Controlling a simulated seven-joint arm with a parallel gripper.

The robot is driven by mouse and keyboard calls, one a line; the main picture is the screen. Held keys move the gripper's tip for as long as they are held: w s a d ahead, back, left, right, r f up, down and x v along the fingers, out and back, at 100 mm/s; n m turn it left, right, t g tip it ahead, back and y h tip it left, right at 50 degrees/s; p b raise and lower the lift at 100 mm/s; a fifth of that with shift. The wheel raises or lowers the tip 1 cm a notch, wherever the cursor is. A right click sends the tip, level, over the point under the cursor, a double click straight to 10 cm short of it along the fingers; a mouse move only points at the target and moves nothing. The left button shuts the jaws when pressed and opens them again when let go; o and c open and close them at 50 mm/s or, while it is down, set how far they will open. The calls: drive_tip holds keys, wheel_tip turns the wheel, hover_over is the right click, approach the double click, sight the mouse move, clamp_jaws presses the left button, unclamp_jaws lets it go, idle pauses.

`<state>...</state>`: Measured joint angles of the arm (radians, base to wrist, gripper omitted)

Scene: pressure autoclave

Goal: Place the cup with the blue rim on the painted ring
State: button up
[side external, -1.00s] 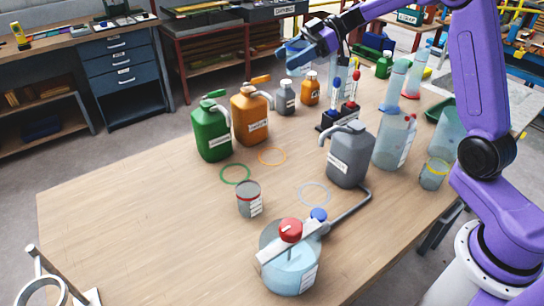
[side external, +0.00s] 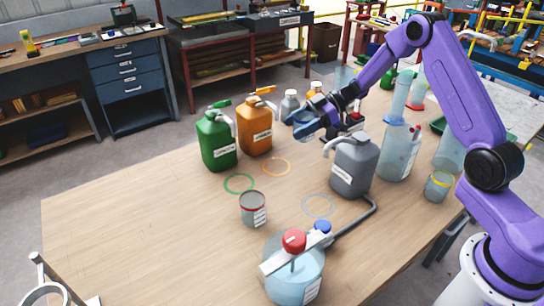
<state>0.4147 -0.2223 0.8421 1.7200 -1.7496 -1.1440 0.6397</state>
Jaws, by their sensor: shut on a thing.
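The cup with the blue rim (side external: 304,131) is held in my gripper (side external: 313,122), which is shut on it. The cup is in the air above the table's middle, left of the grey jug, and looks about upright. The fingers partly hide it. Three painted rings lie on the table: a green ring (side external: 240,193), an orange ring (side external: 276,176) and a pale blue-grey ring (side external: 304,200). All three are empty. The cup is above and beyond the pale ring in the picture.
Green (side external: 216,142) and orange (side external: 255,130) jugs stand left of the gripper; a grey jug (side external: 354,165) stands right. A red-rimmed cup (side external: 253,212) and a large vessel with a red knob (side external: 293,272) stand in front. A yellow-rimmed cup (side external: 438,188) is at right. The left front is clear.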

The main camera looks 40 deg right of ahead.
wheel_tip(320, 180, down, 8)
drive_tip(key=shift+r, duration=0.1)
drive_tip(key=shift+w+a+r, duration=0.1)
drive_tip(key=shift+w+a, duration=0.1)
drive_tip(key=shift+a, duration=0.4)
drive_tip(key=shift+w+a+r, duration=0.1)
drive_tip(key=shift+w+a, duration=0.05)
drive_tip(key=shift+a, duration=0.4)
drive_tip(key=a, duration=0.2)
drive_tip(key=w+a, duration=0.1)
drive_tip(key=a, duration=0.2)
drive_tip(key=shift+w+a, duration=0.3)
drive_tip(key=shift+d+f, duration=0.1)
drive_tip(key=shift+f, duration=0.55)
drive_tip(key=shift+f, duration=0.15)
drive_tip(key=o, duration=1)
drive_tip(key=shift+o, duration=0.2)
